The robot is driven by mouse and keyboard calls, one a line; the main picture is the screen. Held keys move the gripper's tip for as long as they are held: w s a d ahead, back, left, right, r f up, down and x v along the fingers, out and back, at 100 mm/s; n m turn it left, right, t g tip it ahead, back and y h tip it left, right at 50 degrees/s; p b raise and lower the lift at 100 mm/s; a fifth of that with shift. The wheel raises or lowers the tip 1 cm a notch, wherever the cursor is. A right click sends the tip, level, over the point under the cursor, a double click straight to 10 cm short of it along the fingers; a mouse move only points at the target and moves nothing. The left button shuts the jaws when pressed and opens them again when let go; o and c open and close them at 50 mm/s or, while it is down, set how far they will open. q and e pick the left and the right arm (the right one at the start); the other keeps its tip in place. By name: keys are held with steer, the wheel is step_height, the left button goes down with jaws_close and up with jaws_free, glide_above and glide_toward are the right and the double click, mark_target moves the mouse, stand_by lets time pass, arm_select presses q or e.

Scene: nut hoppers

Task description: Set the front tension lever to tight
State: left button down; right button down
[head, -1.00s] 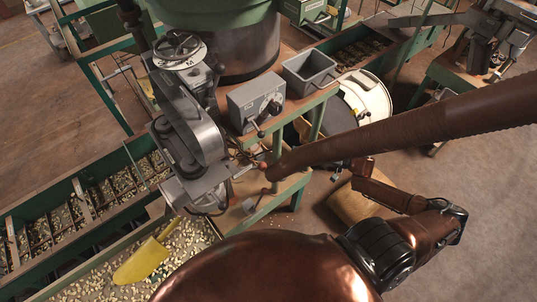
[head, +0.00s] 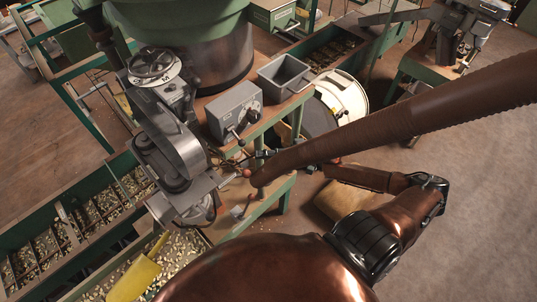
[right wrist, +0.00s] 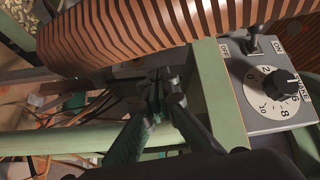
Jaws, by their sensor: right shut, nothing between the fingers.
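My right gripper (head: 262,154) shows small and dark in the head view, just above the hose's free end and right of the grey belt-driven machine (head: 165,140). In the right wrist view its fingers (right wrist: 160,88) converge, shut and empty, below the ribbed hose. A short rod with an orange tip (head: 247,172) juts from the machine near the hose end; I cannot tell whether this is the front tension lever. No tight marking is readable. My left gripper is out of view.
The brown ribbed hose (head: 400,122) crosses close over my right arm and also spans the wrist view (right wrist: 140,32). A grey control box (head: 234,110) with a dial (right wrist: 272,92) stands beside the gripper on a green frame. A grey bin (head: 285,76) is behind it.

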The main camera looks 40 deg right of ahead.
mark_target(231, 177)
steer(key=shift+s+a+f+p, duration=0.2)
steer(key=shift+a+p, duration=0.35)
steer(key=shift+a, duration=0.9)
steer(key=shift+s+a+f+p, duration=0.15)
steer(key=shift+a+p, duration=0.35)
steer(key=shift+a, duration=0.95)
steer(key=shift+r, duration=0.1)
steer(key=shift+s, duration=0.1)
